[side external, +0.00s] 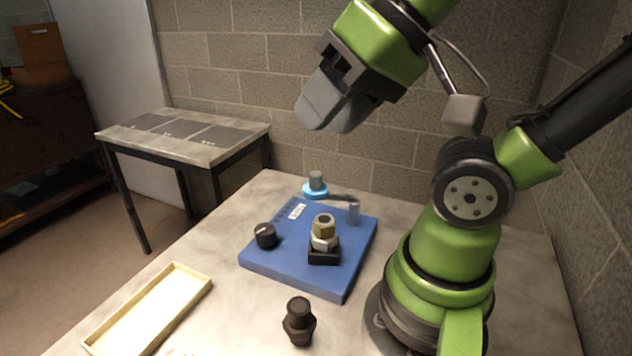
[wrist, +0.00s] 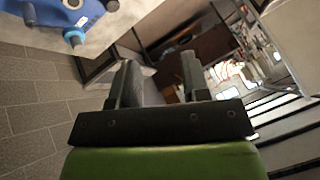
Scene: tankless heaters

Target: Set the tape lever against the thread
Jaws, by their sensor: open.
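The tape lever (side external: 340,197) is a thin grey arm on a grey post at the back right of the blue board (side external: 278,258). Its free end carries a light-blue tape roll (side external: 315,190) with a grey knob on top, beyond the board's back edge. The thread appears to be on the brass and silver fitting (side external: 324,234), upright in a black block on the board. Lever end and fitting stand apart. The wrist view shows the blue tape roll (wrist: 74,38) at upper left. My gripper (side external: 325,112) is open, empty, high above the board's back edge.
A black knob (side external: 265,236) sits on the board's left side. A dark fitting (side external: 299,321) stands on the table in front. A shallow wooden tray (side external: 150,312) lies at the front left. A side table (side external: 185,134) stands behind, and block walls close the back and right.

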